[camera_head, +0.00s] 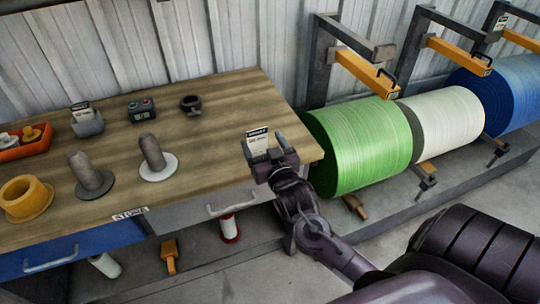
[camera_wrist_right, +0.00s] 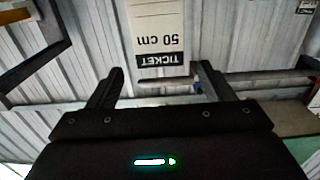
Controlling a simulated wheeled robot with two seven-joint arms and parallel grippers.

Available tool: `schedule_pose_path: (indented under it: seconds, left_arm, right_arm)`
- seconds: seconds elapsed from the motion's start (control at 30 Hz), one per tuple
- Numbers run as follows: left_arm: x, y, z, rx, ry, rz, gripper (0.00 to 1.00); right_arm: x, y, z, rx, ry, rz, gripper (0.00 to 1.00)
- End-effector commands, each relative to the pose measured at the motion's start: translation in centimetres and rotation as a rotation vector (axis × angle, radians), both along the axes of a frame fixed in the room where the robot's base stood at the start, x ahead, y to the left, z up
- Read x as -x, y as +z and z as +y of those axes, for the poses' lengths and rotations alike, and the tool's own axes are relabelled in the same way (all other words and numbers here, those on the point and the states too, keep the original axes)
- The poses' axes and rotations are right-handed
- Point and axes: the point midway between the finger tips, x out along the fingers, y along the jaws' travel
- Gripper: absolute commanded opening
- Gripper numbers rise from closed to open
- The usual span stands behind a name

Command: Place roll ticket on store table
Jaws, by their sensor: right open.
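The roll ticket (camera_head: 257,145) is a white card with a black band, upright near the right end of the wooden store table (camera_head: 215,100). In the right wrist view the ticket (camera_wrist_right: 158,30) appears upside down and reads "TICKET 50 cm". My right gripper (camera_head: 267,150) is open at the ticket. In its wrist view the fingertips (camera_wrist_right: 160,72) stand apart on either side of the ticket's banded edge, with gaps visible. I cannot tell whether the ticket's base rests on the table; the gripper hides it. My left gripper is not in view.
On the table are a grey holder with a card (camera_head: 87,122), a button box (camera_head: 141,110), a dark ring (camera_head: 190,104), two spindles (camera_head: 155,155), a yellow flanged part (camera_head: 26,198) and an orange tray (camera_head: 25,145). Table between is clear.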

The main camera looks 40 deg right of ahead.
Motion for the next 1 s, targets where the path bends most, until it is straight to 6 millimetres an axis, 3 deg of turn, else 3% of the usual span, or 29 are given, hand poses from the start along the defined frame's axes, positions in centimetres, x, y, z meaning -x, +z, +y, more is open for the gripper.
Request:
schedule_pose_path:
  seconds: [0.1, 0.3, 0.67, 0.77, 0.87, 1.0]
  left_arm:
    - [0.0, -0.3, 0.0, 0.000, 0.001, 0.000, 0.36]
    - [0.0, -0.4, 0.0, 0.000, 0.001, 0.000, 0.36]
    - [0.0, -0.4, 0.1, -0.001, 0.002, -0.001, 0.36]
    - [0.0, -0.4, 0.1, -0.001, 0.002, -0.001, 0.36]
    - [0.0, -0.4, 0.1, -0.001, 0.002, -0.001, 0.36]
    - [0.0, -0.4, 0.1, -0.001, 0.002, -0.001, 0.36]
  right_arm:
    - [2.3, -0.2, 0.5, -0.001, -0.001, 0.004, 0.75]
    - [4.4, -0.1, 1.1, 0.000, 0.000, 0.002, 0.75]
    - [4.9, -0.3, 1.2, 0.002, -0.001, 0.007, 0.75]
    - [4.7, -3.2, 1.2, 0.010, 0.003, 0.062, 0.75]
    - [4.7, -9.2, 1.3, 0.026, 0.015, 0.177, 0.75]
    - [6.1, -19.9, 1.8, 0.049, 0.047, 0.388, 0.75]
